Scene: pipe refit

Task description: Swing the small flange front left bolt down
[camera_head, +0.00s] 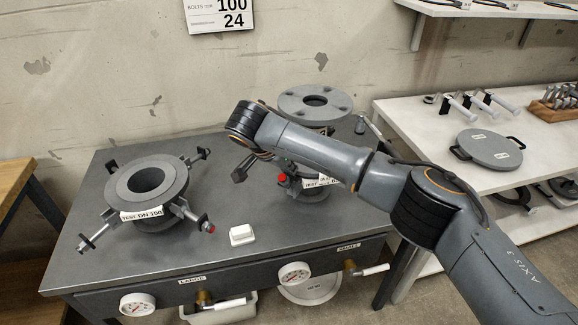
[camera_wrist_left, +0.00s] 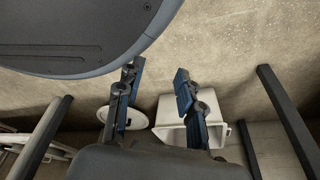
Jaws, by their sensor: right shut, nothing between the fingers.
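My left gripper is out of the head view. In the left wrist view its blue fingers (camera_wrist_left: 158,100) are apart and empty.
The large flange (camera_head: 146,184) with several swing bolts stands on the left of the bench. A small white block (camera_head: 242,235) lies near the front edge, with gauges (camera_head: 294,273) and valves below. A white container (camera_wrist_left: 172,118) shows beyond the left fingers.

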